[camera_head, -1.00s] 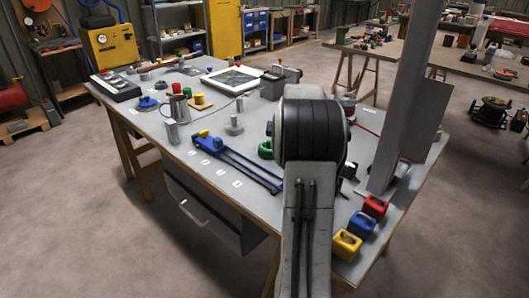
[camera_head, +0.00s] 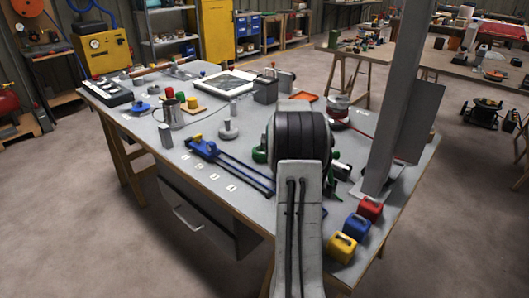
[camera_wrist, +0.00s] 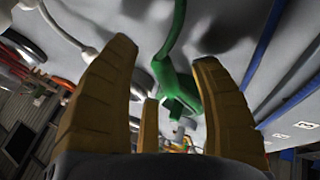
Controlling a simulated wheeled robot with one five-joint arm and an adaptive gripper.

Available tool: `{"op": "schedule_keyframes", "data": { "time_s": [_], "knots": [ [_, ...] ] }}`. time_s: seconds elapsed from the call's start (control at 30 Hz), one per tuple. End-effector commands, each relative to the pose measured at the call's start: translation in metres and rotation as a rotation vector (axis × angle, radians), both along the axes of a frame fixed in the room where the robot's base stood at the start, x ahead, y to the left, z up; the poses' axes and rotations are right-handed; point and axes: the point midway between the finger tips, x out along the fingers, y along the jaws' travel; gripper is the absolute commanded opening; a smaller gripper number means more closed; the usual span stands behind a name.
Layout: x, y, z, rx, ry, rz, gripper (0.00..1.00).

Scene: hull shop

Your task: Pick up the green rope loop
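A green item (camera_head: 260,155) shows on the workbench at the left edge of my arm's black joint in the head view; most of it is hidden behind the joint. In the wrist view a green piece (camera_wrist: 178,78), with a narrow part running up to the top edge, appears between my fingers. I cannot tell if it is the rope loop. My gripper (camera_wrist: 167,75) has its yellow-brown fingers wide apart, with nothing clamped between them. Contact with the green piece cannot be made out. In the head view my gripper is hidden behind my arm.
A blue clamp (camera_head: 203,147) with long bars lies left of my arm. A grey stepped part (camera_head: 228,130) and a metal mug (camera_head: 173,113) stand beyond it. Yellow (camera_head: 342,247), blue (camera_head: 357,226) and red (camera_head: 370,208) canisters line the bench's near right edge.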

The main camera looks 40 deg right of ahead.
Motion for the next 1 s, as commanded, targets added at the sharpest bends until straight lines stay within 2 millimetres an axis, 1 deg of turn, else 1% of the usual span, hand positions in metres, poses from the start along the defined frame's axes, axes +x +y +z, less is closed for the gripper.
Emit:
{"op": "schedule_keyframes", "data": {
  "time_s": [0.03, 0.07, 0.6, 0.63, 1.0],
  "knots": [
    [-0.0001, 0.0001, 0.0002, 0.000, 0.000, 0.000, 0.53],
    [-0.0001, 0.0001, 0.0002, 0.000, 0.000, 0.000, 0.50],
    [-0.0002, 0.0002, 0.0000, 0.000, 0.000, 0.000, 0.02],
    [-0.0002, 0.0002, 0.0000, 0.000, 0.000, 0.000, 0.00],
    [-0.0002, 0.0002, 0.0019, 0.001, 0.000, 0.000, 0.00]
  ]
}}
